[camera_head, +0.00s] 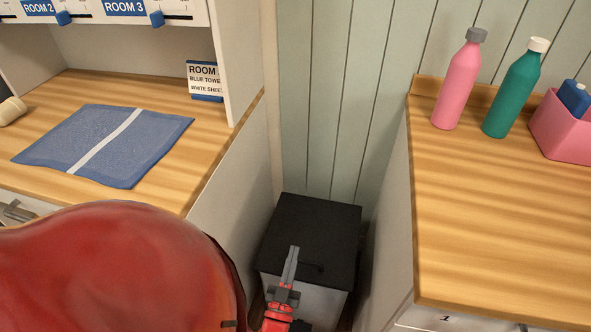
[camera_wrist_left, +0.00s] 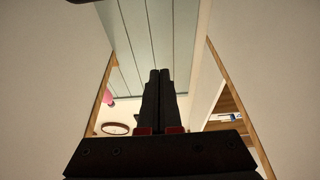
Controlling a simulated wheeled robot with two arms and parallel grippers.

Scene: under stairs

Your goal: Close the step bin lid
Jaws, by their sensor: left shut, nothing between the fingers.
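The step bin stands in the narrow gap between two wooden-topped counters. Its flat black lid (camera_head: 322,222) looks down, lying level across the top of the pale grey body (camera_head: 310,296); I see no clear opening under it. My left gripper (camera_head: 293,250) is shut and empty, its fingertips over the front part of the lid. I cannot tell whether they touch it. In the left wrist view, the two dark fingers (camera_wrist_left: 159,75) are pressed together, and the bin does not show. My right gripper is not in view.
The left counter (camera_head: 60,88) holds a folded blue towel (camera_head: 105,145) and a room sign (camera_head: 205,80). The right counter (camera_head: 490,220) holds a pink bottle (camera_head: 459,85), a green bottle (camera_head: 516,92) and a pink caddy (camera_head: 562,130). Cabinet sides hem in the gap closely.

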